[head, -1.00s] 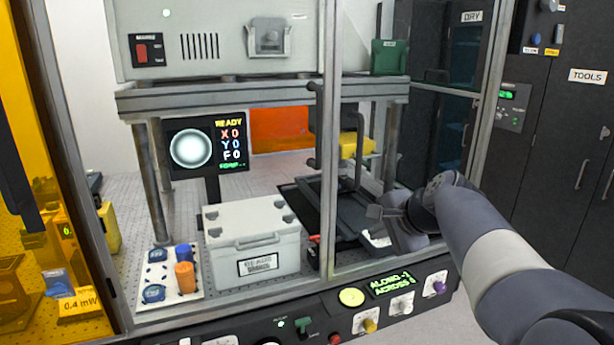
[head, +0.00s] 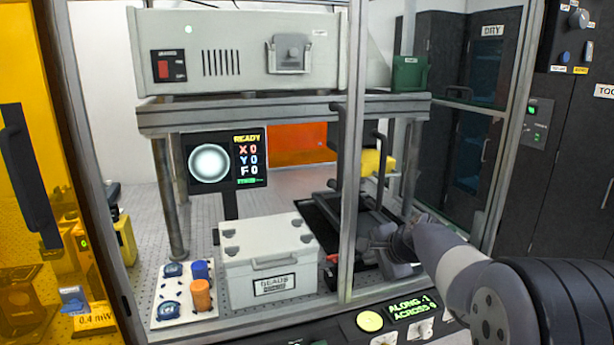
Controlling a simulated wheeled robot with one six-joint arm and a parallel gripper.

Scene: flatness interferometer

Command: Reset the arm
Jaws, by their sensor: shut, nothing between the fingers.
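My gripper (head: 383,240) is at the right of the glass enclosure in the head view, beside the black tray-like stage (head: 340,212) and to the right of the upright frame post. Its fingers are small and dark against the stage, and they are shut with nothing between them. My arm reaches in from the lower right. A small screen (head: 226,161) on the bench reads READY, with X, Y and F all at 0, beside a round pale spot. The front panel display (head: 411,307) reads ALONG -1 and ACROSS 0.
A white lidded box (head: 268,254) stands on the perforated bench, left of the post (head: 352,150). A white board (head: 184,300) with blue and orange pieces lies further left. Knobs and a yellow button (head: 369,321) line the front panel. Dark cabinets (head: 561,170) stand at right.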

